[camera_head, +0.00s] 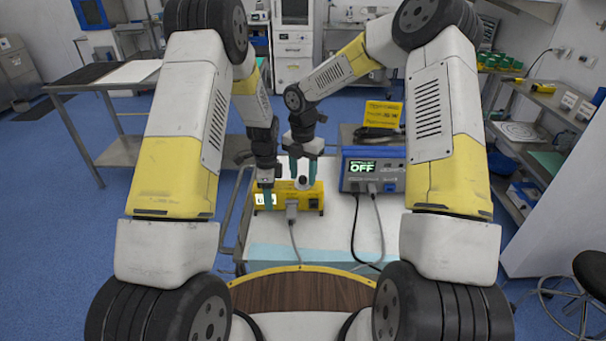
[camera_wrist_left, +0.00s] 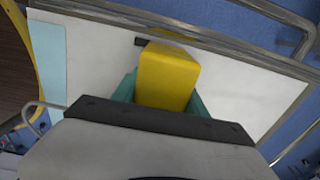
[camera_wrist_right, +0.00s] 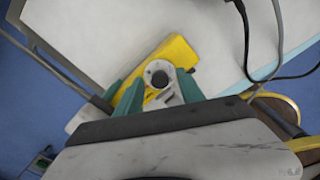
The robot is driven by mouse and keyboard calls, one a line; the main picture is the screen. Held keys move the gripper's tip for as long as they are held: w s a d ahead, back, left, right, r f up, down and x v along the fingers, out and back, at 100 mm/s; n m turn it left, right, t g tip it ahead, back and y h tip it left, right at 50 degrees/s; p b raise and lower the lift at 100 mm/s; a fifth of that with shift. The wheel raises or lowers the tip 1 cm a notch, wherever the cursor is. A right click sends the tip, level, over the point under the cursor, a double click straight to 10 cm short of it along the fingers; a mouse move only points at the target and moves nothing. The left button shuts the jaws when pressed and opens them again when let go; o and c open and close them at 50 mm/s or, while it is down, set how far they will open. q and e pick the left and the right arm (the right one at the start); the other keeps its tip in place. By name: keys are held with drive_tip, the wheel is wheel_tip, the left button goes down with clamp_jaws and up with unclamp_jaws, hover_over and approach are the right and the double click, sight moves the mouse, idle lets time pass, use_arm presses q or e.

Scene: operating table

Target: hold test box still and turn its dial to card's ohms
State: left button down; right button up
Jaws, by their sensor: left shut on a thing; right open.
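The yellow test box (camera_head: 312,192) lies on the white-topped table, a lit display at its left end and a grey plug at its front. My left gripper (camera_head: 265,199) is shut on its left end; the left wrist view shows the yellow end (camera_wrist_left: 167,75) between teal fingers. My right gripper (camera_head: 302,168) is open above the box. In the right wrist view the round dial (camera_wrist_right: 160,79), with a dark centre, lies between the open fingers; contact is unclear. A yellow card (camera_head: 382,114) stands behind the blue unit, its text too small to read.
A blue-framed unit (camera_head: 374,170) reading OFF stands right of the box. Cables run from the box and unit over the table's front. A light-blue strip (camera_head: 310,257) lies along the near edge.

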sight(303, 177)
drive_tip(key=shift+r, duration=0.1)
wheel_tip(303, 177, up, 12)
idle(0.4)
use_arm(q)
drive_tip(key=c, duration=0.5)
unclamp_jaws()
